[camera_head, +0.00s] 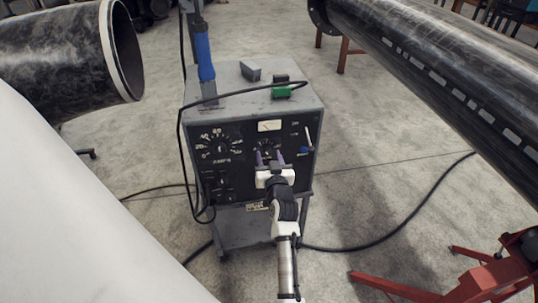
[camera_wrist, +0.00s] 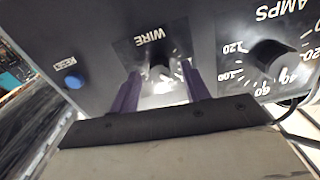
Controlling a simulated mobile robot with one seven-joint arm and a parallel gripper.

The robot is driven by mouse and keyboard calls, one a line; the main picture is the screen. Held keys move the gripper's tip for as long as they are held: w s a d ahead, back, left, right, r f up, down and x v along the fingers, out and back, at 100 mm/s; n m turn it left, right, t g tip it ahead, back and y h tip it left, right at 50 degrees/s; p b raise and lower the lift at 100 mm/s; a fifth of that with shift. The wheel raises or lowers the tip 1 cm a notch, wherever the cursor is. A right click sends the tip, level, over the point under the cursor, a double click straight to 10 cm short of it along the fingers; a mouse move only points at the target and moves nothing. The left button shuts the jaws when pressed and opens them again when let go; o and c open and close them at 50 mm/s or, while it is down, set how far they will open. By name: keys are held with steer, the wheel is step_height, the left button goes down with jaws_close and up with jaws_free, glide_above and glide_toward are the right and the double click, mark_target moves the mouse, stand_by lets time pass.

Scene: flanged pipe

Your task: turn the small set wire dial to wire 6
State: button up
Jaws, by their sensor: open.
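The small set (camera_head: 222,185) is a grey box with a black front panel on a cart. The wire dial (camera_head: 267,146) sits right of the large amps dial, under a white meter. In the wrist view, the wire dial (camera_wrist: 161,66) has a dark knob below the word WIRE, seen upside down. My gripper (camera_head: 269,157) is at the panel, its purple fingers open on both sides of the knob. The fingers also show in the wrist view (camera_wrist: 160,76). I cannot tell whether they touch it. Glare and the fingers hide the dial's numbers and setting.
The amps dial (camera_wrist: 272,57) and a blue reset button (camera_wrist: 74,82) flank the wire dial in the wrist view. Large pipes (camera_head: 60,55) (camera_head: 440,70) stand left and right. A red stand (camera_head: 400,288) is at lower right. Cables cross the floor.

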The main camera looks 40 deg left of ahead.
steer(key=shift+w+a, duration=0.15)
steer(key=shift+w, duration=0.05)
steer(key=c, duration=1)
steer(key=shift+m, duration=0.3)
steer(key=m+p, duration=0.1)
steer(key=m, duration=0.2)
steer(key=shift+r, duration=0.1)
steer(key=shift+m+p, duration=0.95)
steer(key=shift+m, duration=1.15)
